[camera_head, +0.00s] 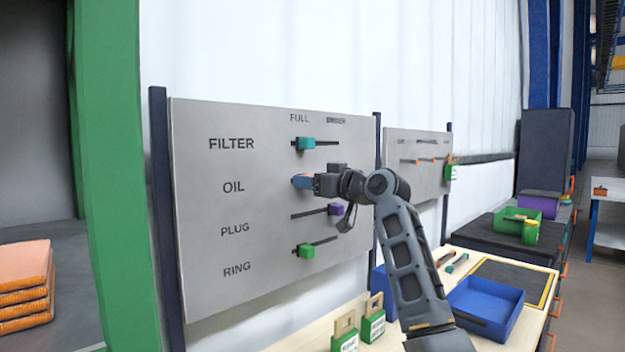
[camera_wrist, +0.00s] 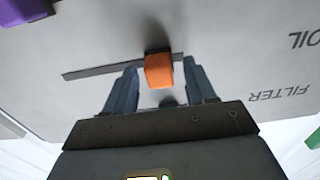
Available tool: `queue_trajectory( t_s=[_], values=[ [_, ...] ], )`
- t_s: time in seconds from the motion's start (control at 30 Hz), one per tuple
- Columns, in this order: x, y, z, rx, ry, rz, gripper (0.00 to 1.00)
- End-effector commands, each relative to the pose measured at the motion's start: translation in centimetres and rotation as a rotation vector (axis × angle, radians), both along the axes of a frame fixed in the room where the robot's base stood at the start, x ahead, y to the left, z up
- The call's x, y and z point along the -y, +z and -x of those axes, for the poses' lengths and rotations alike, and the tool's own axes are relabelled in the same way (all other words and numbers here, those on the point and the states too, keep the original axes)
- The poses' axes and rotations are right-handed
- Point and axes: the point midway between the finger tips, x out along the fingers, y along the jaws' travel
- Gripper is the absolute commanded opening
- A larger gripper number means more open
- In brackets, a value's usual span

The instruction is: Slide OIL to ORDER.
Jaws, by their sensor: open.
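The OIL slider is an orange knob (camera_wrist: 158,72) on a dark slot (camera_wrist: 95,70) in the grey board, near the slot's end on the OIL label side, under FULL. In the head view my gripper hides nearly all of it. My gripper (camera_head: 303,182) is at the left end of the OIL row. In the wrist view the jaws of my gripper (camera_wrist: 160,80) are apart, one finger on each side of the orange knob, with a gap on both sides. The ORDER label (camera_head: 336,120) heads the right column and is hard to read.
The FILTER slider (camera_head: 306,144) is teal and sits at the left. The purple PLUG slider (camera_head: 336,209) is at the right, close below my gripper. The green RING slider (camera_head: 306,251) is at the left. A bench with a blue tray (camera_head: 487,304) stands below the board.

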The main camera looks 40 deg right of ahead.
Motion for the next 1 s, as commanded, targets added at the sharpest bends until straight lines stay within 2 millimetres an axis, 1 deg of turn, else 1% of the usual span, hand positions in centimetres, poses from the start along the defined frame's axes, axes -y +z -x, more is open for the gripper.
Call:
queue_trajectory(
  t_s=[0.2,0.77,1.0],
  values=[
    [0.01,-0.03,-0.02,0.000,0.000,0.000,0.54],
    [-0.02,-0.05,-0.02,0.000,0.000,0.000,0.01],
    [-0.06,-0.04,-0.04,-0.001,0.001,0.000,0.00]
  ],
)
